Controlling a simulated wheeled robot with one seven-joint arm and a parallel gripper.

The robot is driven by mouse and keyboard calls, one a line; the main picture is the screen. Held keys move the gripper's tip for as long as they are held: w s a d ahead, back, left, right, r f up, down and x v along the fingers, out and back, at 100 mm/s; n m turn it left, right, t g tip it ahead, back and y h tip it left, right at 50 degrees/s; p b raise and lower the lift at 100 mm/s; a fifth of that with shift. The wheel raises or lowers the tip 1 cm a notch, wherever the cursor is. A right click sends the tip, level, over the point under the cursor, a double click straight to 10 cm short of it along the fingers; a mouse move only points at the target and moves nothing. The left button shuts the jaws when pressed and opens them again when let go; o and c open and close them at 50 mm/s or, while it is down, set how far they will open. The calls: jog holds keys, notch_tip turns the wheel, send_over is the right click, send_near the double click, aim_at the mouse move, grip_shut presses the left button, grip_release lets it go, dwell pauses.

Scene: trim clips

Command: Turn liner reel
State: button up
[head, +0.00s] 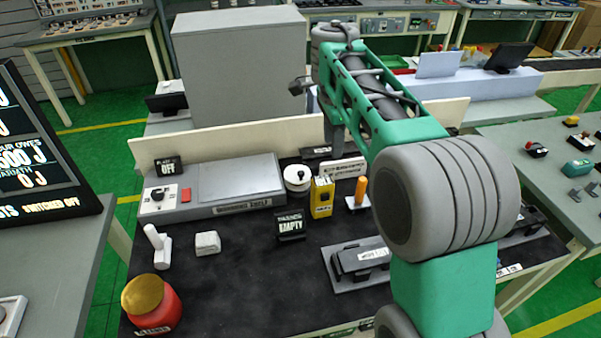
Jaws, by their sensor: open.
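A white round, drum-like thing (297,178) with a small dark knob on top stands at the back middle of the dark bench mat. It looks like the liner reel, but I read no label on it. My arm rises on the right and reaches over the bench to the back. My gripper is not clearly seen; its fingertips seem hidden behind my arm links. I see nothing touching the white drum.
A yellow box (322,197) and an orange-handled tool (358,192) stand right of the drum. A sign reading EMPTY (291,225) is in front. A grey warming shelf (235,184) lies left. The mat's front middle is clear.

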aim_at(301, 172)
jog(key=w+a+f+m, duration=0.3)
jog(key=w+a+f+m+g+b, duration=0.1)
jog(key=w+a+f+m, duration=0.2)
jog(key=a+f+m, duration=0.1)
jog(key=shift+w+a+y, duration=0.2)
jog(key=shift+a+y, duration=0.05)
jog(key=shift+y, duration=0.05)
notch_tip(301, 172, down, 8)
jog(key=b, duration=0.6)
jog(key=shift+r, duration=0.25)
grip_shut()
